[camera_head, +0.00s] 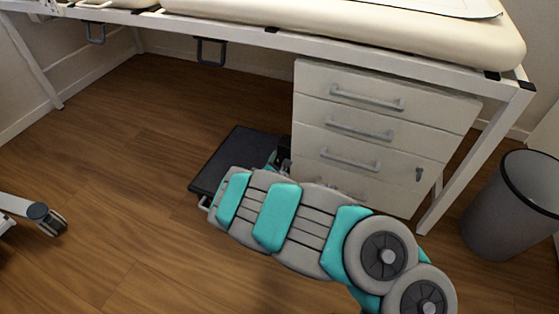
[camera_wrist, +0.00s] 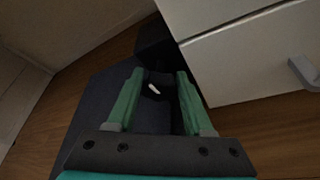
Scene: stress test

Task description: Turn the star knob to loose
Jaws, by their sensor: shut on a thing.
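The star knob (camera_wrist: 155,90) is a small dark knob with a white mark on it. In the wrist view it sits between the green fingers of my gripper (camera_wrist: 158,80). My gripper is shut on the knob, and the white mark points up-left to down-right. The knob's outline is dark and its lobes are hard to make out. No label for loose can be read. In the head view my arm hides the knob and most of my gripper, beside a dark flat plate (camera_head: 232,157) on the floor.
A white drawer cabinet (camera_head: 390,100) stands close to the right of my gripper. A padded examination table (camera_head: 350,25) spans above it. A grey bin (camera_head: 510,215) stands at the right. The wooden floor (camera_head: 110,170) at the left is mostly clear.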

